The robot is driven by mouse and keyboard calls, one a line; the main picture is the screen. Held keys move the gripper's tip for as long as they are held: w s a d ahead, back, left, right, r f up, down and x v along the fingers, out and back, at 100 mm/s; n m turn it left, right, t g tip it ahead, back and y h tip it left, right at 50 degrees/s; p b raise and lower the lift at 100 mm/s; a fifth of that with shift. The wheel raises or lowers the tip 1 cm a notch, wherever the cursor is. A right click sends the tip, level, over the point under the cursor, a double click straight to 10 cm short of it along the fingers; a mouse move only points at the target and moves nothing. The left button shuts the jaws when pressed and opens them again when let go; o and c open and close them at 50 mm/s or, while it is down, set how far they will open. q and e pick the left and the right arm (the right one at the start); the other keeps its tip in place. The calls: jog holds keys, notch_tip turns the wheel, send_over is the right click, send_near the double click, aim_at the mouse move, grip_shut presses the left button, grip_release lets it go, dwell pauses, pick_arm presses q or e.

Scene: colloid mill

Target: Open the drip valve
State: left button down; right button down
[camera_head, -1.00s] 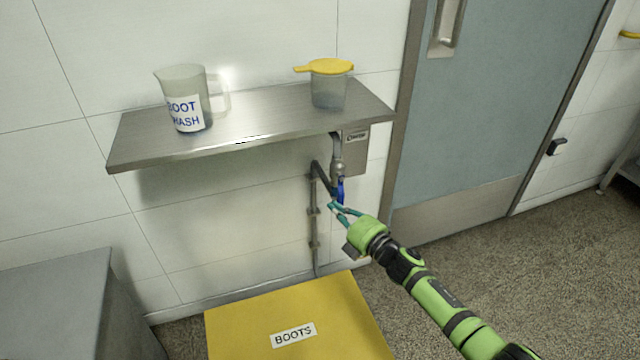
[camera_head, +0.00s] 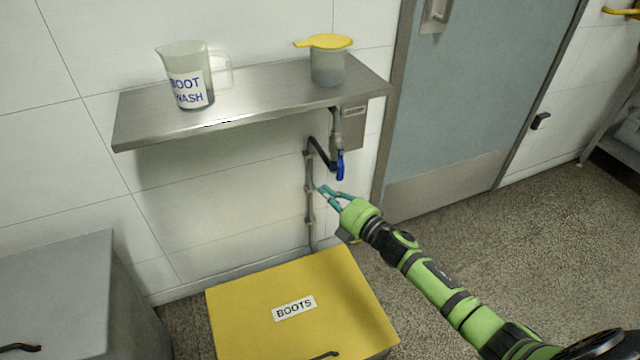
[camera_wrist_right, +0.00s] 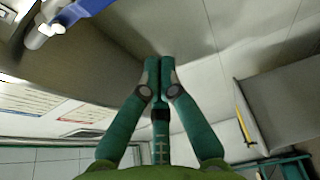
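The drip valve is a metal fitting (camera_head: 336,128) under the wall shelf, with a blue lever handle (camera_head: 340,166) hanging straight down. In the right wrist view, part of the blue handle (camera_wrist_right: 88,7) and the metal fitting (camera_wrist_right: 42,32) show at the top left. My right gripper (camera_head: 324,190) is below and slightly left of the handle, apart from it. In the right wrist view its teal fingertips (camera_wrist_right: 158,64) meet with nothing between them. My left gripper is not in view.
The steel shelf (camera_head: 240,112) holds a "BOOT WASH" jug (camera_head: 188,82) and a yellow-lidded container (camera_head: 328,66). A grey pipe (camera_head: 310,190) runs down the wall. A yellow "BOOTS" bin (camera_head: 250,300) stands below; a grey cabinet (camera_head: 60,280) is left. Floor right is clear.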

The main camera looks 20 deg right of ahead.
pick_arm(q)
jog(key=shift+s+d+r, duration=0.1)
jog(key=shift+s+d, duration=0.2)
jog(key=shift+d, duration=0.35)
pick_arm(e)
jog(key=d+v, duration=0.1)
jog(key=v, duration=0.6)
jog(key=shift+w+f, duration=0.15)
jog(key=shift+f, duration=0.1)
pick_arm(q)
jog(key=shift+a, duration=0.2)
